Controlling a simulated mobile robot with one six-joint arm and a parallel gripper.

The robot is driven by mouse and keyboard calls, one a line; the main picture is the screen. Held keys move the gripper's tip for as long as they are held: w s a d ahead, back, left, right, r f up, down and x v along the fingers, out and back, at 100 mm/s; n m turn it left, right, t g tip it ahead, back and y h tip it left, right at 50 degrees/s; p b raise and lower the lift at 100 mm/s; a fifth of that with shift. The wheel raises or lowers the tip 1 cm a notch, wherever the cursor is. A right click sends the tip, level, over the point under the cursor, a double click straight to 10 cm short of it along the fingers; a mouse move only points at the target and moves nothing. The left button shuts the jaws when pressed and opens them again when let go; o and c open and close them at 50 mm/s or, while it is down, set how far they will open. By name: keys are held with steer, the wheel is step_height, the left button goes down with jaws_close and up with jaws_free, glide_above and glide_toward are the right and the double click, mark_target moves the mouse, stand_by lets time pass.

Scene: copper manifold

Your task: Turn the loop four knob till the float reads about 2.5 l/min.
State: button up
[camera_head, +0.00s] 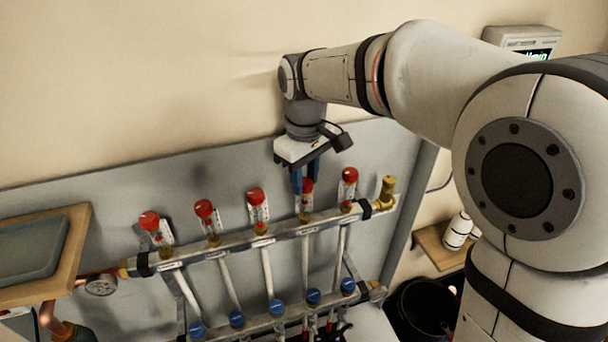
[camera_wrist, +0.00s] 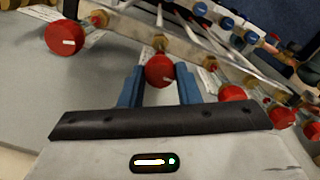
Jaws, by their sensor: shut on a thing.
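My gripper (camera_head: 304,182) points down at the upper manifold bar and is shut on the fourth red knob from the left (camera_head: 307,186). In the wrist view the blue fingers of my gripper (camera_wrist: 160,74) stand on both sides of this loop four knob (camera_wrist: 160,71), which has a pale mark on its face. Its clear flow gauge (camera_head: 305,204) is below the knob in the head view. The float and scale are too small there to read, and the gauge is mostly hidden behind the knob in the wrist view.
The fifth red knob (camera_head: 349,175) is close on the right, the third (camera_head: 257,195) on the left. A brass fitting (camera_head: 387,188) ends the upper bar (camera_head: 280,238). Blue caps (camera_head: 313,297) line the lower bar. A wooden shelf (camera_head: 75,240) juts out at left.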

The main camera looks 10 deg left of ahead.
mark_target(304, 182)
steer(key=o, duration=1)
steer(key=shift+c, duration=0.2)
step_height(304, 182, up, 8)
steer(key=shift+s+f+p, duration=0.1)
steer(key=shift+p, duration=0.2)
steer(key=s+d+f+m+t, duration=0.1)
steer(key=d+m, duration=0.2)
steer(key=d, duration=0.4)
steer(key=s+d+f+m, duration=0.1)
steer(key=s+d+m, duration=0.1)
steer(key=d, duration=0.5)
steer(key=s+d+f+m, duration=0.3)
steer(key=s+d+f, duration=0.1)
steer(key=s+d, duration=0.1)
steer(key=s+d+f+m+t+p, duration=0.1)
steer(key=s+d+f+m, duration=0.2)
steer(key=d, duration=0.4)
steer(key=shift+s+d+f+m+t, duration=0.35)
steer(key=shift+s+f+m, duration=0.1)
steer(key=shift+s, duration=0.75)
